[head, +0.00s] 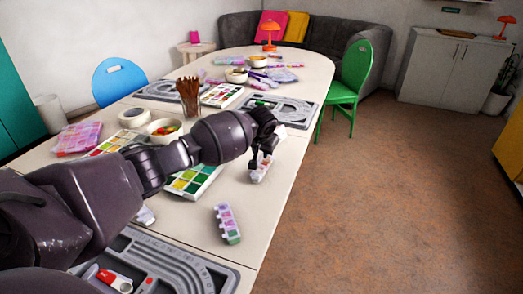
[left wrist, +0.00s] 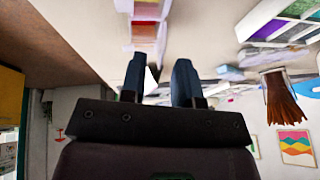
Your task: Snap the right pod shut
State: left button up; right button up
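Two long pill-box-like strips of small lidded pods lie on the right part of the table. The near strip (head: 228,224) has pink, purple and green lids. The far strip (head: 262,170) lies under my left gripper (head: 262,155), which partly hides it. I cannot tell whether its lids are up or down. In the left wrist view, my left gripper (left wrist: 160,82) has its two fingers apart, with a white and reddish strip (left wrist: 149,32) beyond the tips. Whether they touch it is unclear. My right gripper is not in view.
Bead boards (head: 277,108) and colour palettes (head: 192,184) cover much of the table. A grey board with a red tool (head: 114,281) lies in front. A brush cup (head: 189,108) stands behind my arm. A green chair (head: 346,88) stands at the right edge.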

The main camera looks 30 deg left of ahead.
pick_arm(q)
jog(key=shift+r, duration=0.1)
